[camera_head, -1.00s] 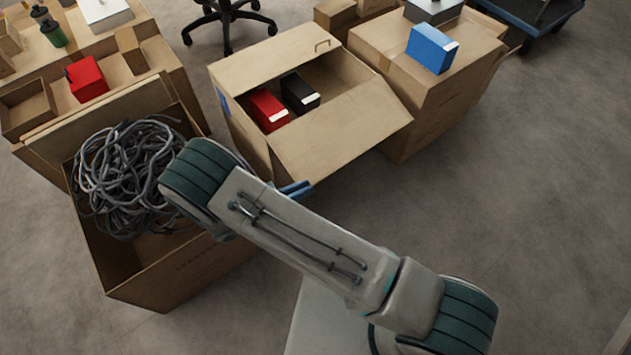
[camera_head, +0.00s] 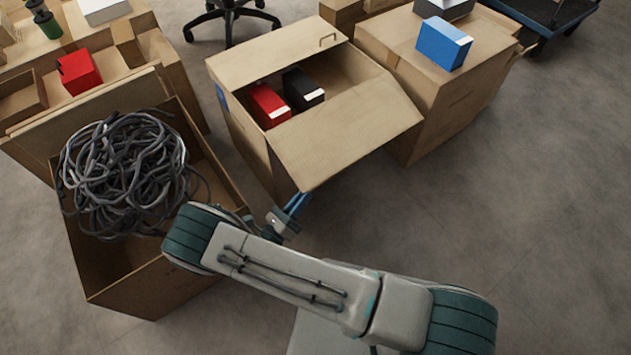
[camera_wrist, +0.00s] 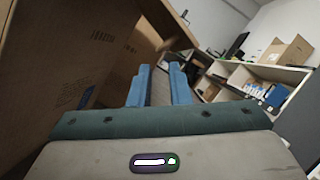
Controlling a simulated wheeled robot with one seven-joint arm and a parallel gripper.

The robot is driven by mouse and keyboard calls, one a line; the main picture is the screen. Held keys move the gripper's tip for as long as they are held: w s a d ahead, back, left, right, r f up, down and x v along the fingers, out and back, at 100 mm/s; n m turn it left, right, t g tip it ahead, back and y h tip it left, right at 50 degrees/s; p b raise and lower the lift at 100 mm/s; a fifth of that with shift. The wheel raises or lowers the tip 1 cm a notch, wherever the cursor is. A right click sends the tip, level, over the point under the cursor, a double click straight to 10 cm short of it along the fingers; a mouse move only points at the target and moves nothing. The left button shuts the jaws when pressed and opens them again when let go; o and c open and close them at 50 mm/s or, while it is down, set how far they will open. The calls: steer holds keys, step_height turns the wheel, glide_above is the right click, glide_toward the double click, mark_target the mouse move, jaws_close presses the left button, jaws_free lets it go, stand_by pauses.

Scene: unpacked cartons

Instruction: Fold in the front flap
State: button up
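The open carton (camera_head: 238,128) stands in the middle of the head view, with a red box (camera_head: 268,104) and a black box (camera_head: 300,88) inside. Its front flap (camera_head: 345,135) slopes outward over the front side. My gripper (camera_head: 300,200) is low in front of the carton, close below the flap's near left corner; I cannot tell whether it touches. In the wrist view my gripper's two blue fingers (camera_wrist: 158,80) stand apart with nothing between them. The carton's printed side (camera_wrist: 75,60) fills the left there, with a cardboard flap edge above the fingers.
A carton of tangled grey cables (camera_head: 135,285) stands close on the left. A closed carton (camera_head: 440,105) with a blue box (camera_head: 444,44) on top stands right behind. Another open flap (camera_head: 275,52) is at the carton's far left. The floor at right is clear.

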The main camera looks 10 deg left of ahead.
mark_target(315, 181)
steer(key=b+x, duration=0.1)
steer(key=x, duration=0.5)
steer(key=shift+w+r, duration=0.1)
steer(key=shift+c, duration=0.4)
jaws_close()
